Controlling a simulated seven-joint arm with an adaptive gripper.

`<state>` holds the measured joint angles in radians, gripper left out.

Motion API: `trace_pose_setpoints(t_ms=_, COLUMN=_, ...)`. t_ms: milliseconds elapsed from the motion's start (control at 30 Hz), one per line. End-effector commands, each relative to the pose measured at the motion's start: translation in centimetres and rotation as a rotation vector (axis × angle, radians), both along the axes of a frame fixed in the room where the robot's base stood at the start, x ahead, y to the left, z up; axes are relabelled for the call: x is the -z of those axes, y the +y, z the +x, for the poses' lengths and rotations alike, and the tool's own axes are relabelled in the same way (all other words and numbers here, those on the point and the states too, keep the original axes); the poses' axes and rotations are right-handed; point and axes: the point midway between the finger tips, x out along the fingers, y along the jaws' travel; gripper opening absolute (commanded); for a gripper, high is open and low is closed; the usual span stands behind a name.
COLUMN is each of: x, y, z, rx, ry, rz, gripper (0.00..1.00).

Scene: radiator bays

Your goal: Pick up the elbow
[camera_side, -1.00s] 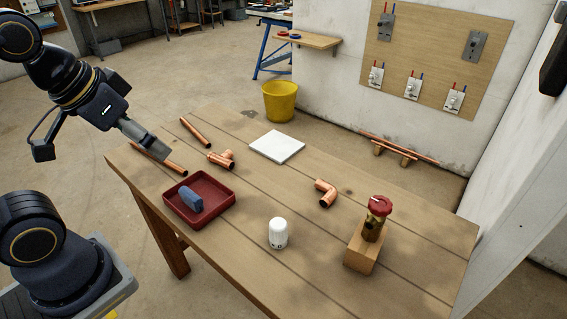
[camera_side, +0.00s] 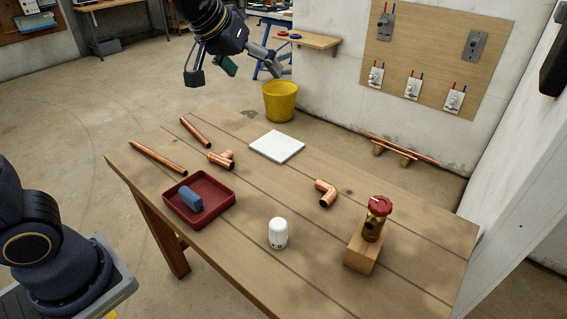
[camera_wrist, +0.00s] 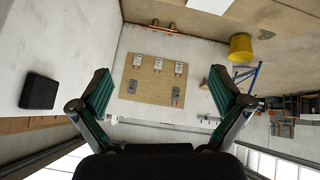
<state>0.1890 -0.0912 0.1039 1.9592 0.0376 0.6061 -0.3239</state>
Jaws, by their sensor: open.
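The copper elbow (camera_side: 326,193) lies on the wooden table, right of the middle in the side view, between the white tile and the valve block. It does not show in the wrist view. My gripper (camera_side: 250,62) is raised high beyond the table's far edge, well above and to the left of the elbow. In the wrist view my gripper (camera_wrist: 160,90) has its two green-padded fingers wide apart with nothing between them, facing the wall board.
A yellow bucket (camera_side: 280,102) stands behind.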

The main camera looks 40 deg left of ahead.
Motion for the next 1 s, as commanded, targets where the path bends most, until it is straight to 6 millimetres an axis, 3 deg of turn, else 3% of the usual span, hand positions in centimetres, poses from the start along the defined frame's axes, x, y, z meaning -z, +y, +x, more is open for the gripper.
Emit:
trace_pose_setpoints(t_ms=33, x=2.0, y=-1.4, z=2.7, rx=0.011, ry=0.028, rz=0.007, gripper=1.0)
trace_pose_setpoints(t_ms=100, x=4.8, y=-3.3, z=5.7, rx=0.026, ry=0.057, rz=0.019, gripper=1.0)
trace_pose_setpoints(t_ms=233, x=10.9, y=-6.8, z=9.3, rx=0.069, ry=0.122, rz=0.061, gripper=1.0)
trace_pose_setpoints(t_ms=300, x=14.2, y=-8.4, z=9.9, rx=0.097, ry=0.165, rz=0.091, gripper=1.0)
trace_pose_setpoints(t_ms=433, x=18.9, y=-10.1, z=9.6, rx=0.135, ry=0.237, rz=0.133, gripper=1.0)
trace_pose_setpoints(t_ms=600, x=21.8, y=-11.2, z=9.2, rx=0.161, ry=0.273, rz=0.151, gripper=1.0)
trace_pose_setpoints(t_ms=1000, x=29.8, y=-11.0, z=12.5, rx=0.16, ry=0.272, rz=0.149, gripper=1.0)
